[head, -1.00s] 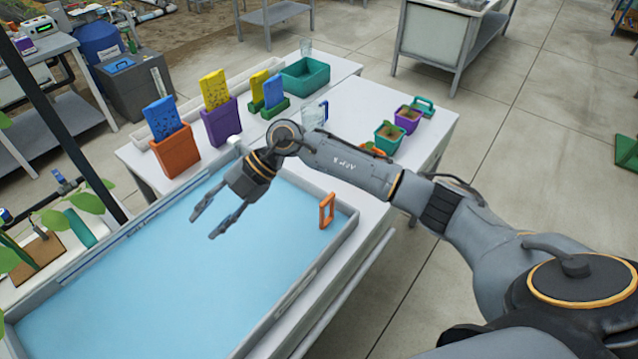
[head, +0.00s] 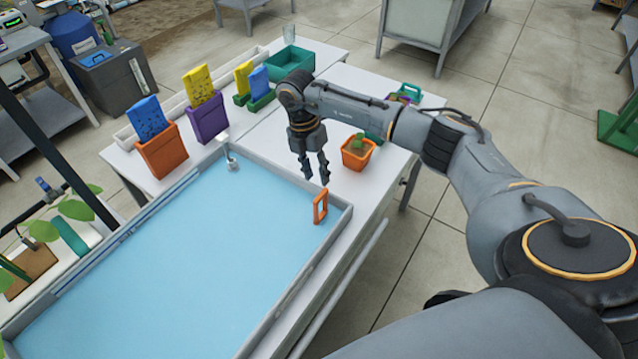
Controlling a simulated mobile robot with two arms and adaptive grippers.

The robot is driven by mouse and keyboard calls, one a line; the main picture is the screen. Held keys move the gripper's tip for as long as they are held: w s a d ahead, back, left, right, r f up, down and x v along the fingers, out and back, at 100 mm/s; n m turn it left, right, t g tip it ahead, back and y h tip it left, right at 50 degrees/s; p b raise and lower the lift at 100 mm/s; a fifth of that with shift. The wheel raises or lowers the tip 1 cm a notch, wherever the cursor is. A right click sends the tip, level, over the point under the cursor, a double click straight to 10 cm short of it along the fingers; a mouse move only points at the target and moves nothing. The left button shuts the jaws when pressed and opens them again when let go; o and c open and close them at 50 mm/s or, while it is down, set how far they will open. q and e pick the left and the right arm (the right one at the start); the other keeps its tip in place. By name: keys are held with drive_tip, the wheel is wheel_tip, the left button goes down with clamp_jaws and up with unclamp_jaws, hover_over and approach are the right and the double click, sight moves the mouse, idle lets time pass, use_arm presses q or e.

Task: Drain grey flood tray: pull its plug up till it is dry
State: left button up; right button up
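The grey flood tray (head: 341,226) holds a flat sheet of light blue water. An upright orange loop handle (head: 320,206) stands in its right corner, and I take it for the plug's pull; the plug below is hidden. My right gripper (head: 318,180) points down just above and behind this handle, near the tray's far right rim. Its fingers are apart with nothing between them, and it appears clear of the handle. My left gripper is not in view.
A small white fitting (head: 231,161) stands at the tray's far corner. An orange pot with a seedling (head: 358,153) stands close right of my gripper. Orange (head: 162,152) and purple (head: 208,121) holders with coloured blocks and a green bin (head: 291,65) stand behind.

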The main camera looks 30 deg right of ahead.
sight(320, 194)
drive_tip(key=f, duration=0.3)
drive_tip(key=s+f+p, duration=0.1)
drive_tip(key=f, duration=0.1)
drive_tip(key=shift+d+f, duration=0.15)
drive_tip(key=shift+f, duration=0.15)
clamp_jaws()
